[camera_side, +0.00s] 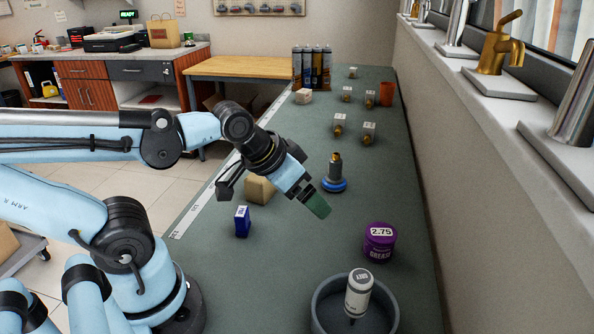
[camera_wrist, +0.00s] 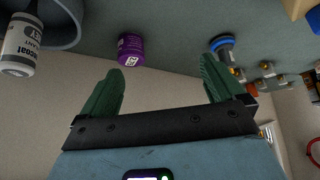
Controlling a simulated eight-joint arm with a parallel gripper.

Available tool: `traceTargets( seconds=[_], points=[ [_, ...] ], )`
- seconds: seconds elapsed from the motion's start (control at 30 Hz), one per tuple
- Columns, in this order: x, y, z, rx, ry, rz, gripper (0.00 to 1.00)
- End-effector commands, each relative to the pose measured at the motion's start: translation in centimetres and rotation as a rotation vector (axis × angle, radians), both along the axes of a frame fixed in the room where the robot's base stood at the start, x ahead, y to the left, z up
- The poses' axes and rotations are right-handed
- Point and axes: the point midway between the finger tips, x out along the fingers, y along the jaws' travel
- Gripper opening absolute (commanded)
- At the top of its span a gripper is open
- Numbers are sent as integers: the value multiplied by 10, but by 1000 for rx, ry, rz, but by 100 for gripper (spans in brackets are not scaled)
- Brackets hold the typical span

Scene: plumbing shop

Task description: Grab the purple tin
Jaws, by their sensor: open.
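The purple tin (camera_side: 380,243) stands upright on the green-grey bench top, right of centre, with a "2.75" label on top and "GREASE" on its side. It also shows in the wrist view (camera_wrist: 131,50), beyond the tip of my left-hand finger. My gripper (camera_side: 318,207) is above the bench, left of the tin and apart from it. In the wrist view the two green fingers (camera_wrist: 160,80) are spread wide with nothing between them.
A grey bowl (camera_side: 318,309) holding a white bottle (camera_side: 359,293) stands in front of the tin. A brass fitting on a blue base (camera_side: 334,184) stands behind it. A blue box (camera_side: 242,221) and a tan block (camera_side: 261,190) are to the left. The wall runs along the right.

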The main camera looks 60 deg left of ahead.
Motion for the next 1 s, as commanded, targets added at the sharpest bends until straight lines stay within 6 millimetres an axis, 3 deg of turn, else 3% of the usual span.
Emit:
traceTargets(
  seconds=[0.27, 0.67, 1.0],
  points=[
    [17, -5, -1, -227, 108, 190, 96],
    [71, -18, -15, -780, 432, 645, 96],
    [112, -13, -39, -1171, 771, 954, 96]
  ],
)
